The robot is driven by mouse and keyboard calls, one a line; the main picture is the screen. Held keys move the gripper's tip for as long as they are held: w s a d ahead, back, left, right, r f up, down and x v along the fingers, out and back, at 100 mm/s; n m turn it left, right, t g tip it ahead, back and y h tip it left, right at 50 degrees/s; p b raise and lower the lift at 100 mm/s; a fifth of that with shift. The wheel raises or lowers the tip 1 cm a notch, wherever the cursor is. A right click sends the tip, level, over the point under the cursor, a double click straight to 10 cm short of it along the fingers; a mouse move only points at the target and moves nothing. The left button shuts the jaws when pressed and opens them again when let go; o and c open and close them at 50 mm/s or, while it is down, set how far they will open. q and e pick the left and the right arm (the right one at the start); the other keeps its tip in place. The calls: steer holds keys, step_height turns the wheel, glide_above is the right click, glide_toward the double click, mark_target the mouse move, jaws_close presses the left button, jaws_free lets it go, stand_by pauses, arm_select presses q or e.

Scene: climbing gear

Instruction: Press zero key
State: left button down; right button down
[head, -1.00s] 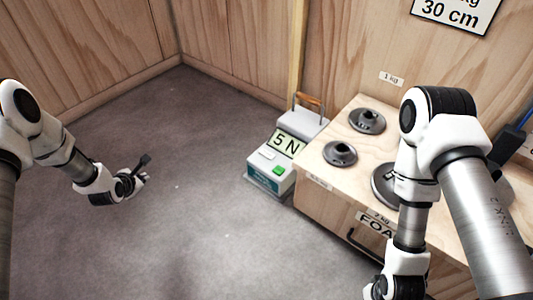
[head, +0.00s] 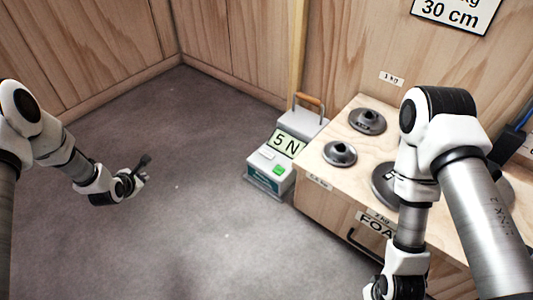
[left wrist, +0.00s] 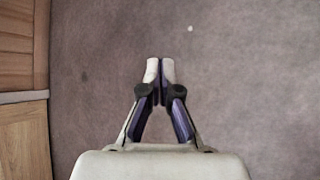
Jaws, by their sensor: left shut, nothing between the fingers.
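A small white and teal device (head: 262,181) stands on the floor against the left side of the wooden bench. Its front top bears a green key (head: 279,169) and a paler key (head: 268,155); their markings are too small to read, so I cannot tell which is the zero key. A "5 N" sign (head: 286,143) stands behind the keys. My left gripper (head: 143,170) is left of the device, well apart from it. In the left wrist view its fingertips (left wrist: 160,69) are together, empty, above bare floor. My right gripper is below the head view's edge.
The wooden bench (head: 341,182) on the right carries several dark round weights, including one near its left edge (head: 340,153). My right arm hides part of it. An orange-topped handle (head: 309,100) rises behind the device. Grey carpet (head: 205,160) between gripper and device is clear.

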arm_select(q)
steer(key=shift+d, duration=0.1)
steer(key=s+d+m+g+h+p, duration=0.1)
steer(key=s+d+m+g+p, duration=0.15)
steer(key=s+d+m, duration=0.4)
steer(key=s+d+m+g+p, duration=0.2)
steer(key=s+d+m+p, duration=0.2)
steer(key=s+m, duration=0.5)
steer(key=s+d+r+m+g+p, duration=0.1)
steer(key=s+m, duration=0.4)
steer(key=s, duration=0.5)
steer(key=s+d+r+m+g+p, duration=0.2)
steer(key=s+m, duration=0.4)
steer(key=s, duration=0.5)
step_height(320, 180, up, 2)
steer(key=shift+s+d+r+g+y+p, duration=0.15)
steer(key=shift+g+y+p, duration=0.25)
steer(key=shift+g+p, duration=0.4)
steer(key=shift+d, duration=0.1)
